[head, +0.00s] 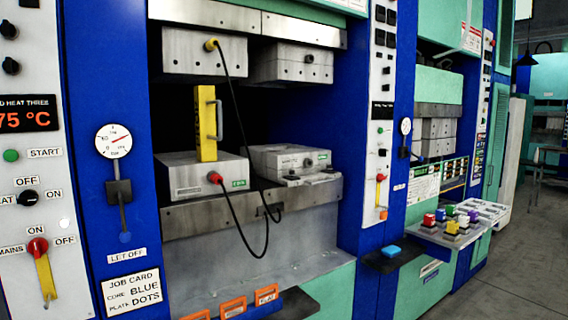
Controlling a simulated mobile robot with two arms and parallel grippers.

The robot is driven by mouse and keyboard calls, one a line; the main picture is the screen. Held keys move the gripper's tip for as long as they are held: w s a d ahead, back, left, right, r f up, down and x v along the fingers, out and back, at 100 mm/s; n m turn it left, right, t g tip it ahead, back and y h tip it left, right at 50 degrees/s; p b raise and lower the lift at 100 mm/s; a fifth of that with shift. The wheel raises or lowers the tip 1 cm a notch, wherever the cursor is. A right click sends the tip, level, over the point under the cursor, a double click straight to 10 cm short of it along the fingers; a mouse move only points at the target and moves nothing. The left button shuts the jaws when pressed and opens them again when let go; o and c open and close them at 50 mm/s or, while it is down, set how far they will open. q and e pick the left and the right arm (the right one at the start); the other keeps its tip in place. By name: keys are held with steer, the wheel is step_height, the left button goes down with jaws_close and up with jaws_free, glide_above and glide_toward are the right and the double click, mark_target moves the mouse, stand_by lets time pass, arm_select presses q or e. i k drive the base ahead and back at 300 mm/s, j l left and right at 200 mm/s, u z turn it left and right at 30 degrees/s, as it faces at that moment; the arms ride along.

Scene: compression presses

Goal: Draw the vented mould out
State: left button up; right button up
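Which thing is the vented mould I cannot tell for sure; no vents show clearly at this size. A grey, layered block (290,158) with a green label sits on the right lower platen of the near press, under a raised upper block (291,67) and apart from it. On the left, a lower heated block (200,178) has a green label and a red plug. A yellow upright bar (206,124) with a side handle stands on it, below the left upper block (204,53). Neither of my grippers is in view.
A black cable (240,226) loops in front of the press opening. Gauge and lever (115,142) are at left. Colored blocks (452,226) stand at right; floor there is free.

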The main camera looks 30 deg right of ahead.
mark_target(272, 162)
steer(key=i+l+z, duration=0.25)
steer(key=i+l, duration=0.35)
steer(key=l, duration=0.3)
steer(key=i+l+z, duration=0.25)
steer(key=i+l, duration=0.4)
steer(key=l, duration=0.15)
